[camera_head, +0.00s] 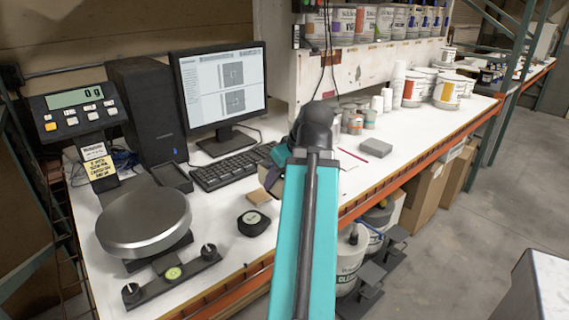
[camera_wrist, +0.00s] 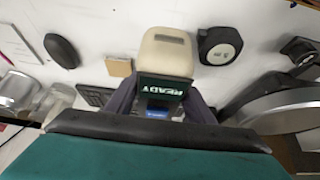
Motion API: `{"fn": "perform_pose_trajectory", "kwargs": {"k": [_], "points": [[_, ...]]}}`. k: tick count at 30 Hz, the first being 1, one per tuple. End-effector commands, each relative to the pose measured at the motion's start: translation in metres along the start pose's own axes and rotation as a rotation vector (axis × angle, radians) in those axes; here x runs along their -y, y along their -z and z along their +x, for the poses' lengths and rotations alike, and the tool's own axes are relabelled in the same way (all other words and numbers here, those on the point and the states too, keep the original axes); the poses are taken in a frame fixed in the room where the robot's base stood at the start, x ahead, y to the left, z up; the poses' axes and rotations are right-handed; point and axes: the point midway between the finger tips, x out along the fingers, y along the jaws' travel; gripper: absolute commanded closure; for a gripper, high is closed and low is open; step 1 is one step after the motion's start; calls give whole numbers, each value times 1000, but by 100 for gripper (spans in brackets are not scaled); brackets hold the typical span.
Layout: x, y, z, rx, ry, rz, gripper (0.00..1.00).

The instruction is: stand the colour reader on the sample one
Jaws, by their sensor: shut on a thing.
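The colour reader (camera_wrist: 167,54) has a cream head and a dark green screen reading READY. My gripper (camera_wrist: 160,95) is shut on its body, with one dark finger on each side. In the head view my gripper is mostly hidden behind my teal arm, over the middle of the bench. A small flat tan square (camera_wrist: 118,67), perhaps the sample, lies on the bench just left of the reader in the wrist view. The tan square (camera_head: 258,195) also shows in the head view, left of my arm. The gap between reader and bench cannot be told.
A black tape measure (camera_head: 253,222) lies close by, with the scale (camera_head: 145,222) further left. The keyboard (camera_head: 228,171) and monitor (camera_head: 222,88) stand behind. Small tins (camera_head: 356,122) stand to the right. A dark rounded object (camera_wrist: 61,50) lies left in the wrist view.

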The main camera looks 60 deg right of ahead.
Motion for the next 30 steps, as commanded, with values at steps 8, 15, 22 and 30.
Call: {"fn": "perform_pose_trajectory", "kwargs": {"k": [8, 15, 22, 30], "points": [[-9, 10, 2, -1, 1, -1, 95], [-15, 15, 6, -1, 1, -1, 95], [-20, 19, 9, -1, 1, 0, 95], [-26, 24, 13, -1, 1, -1, 95]]}}
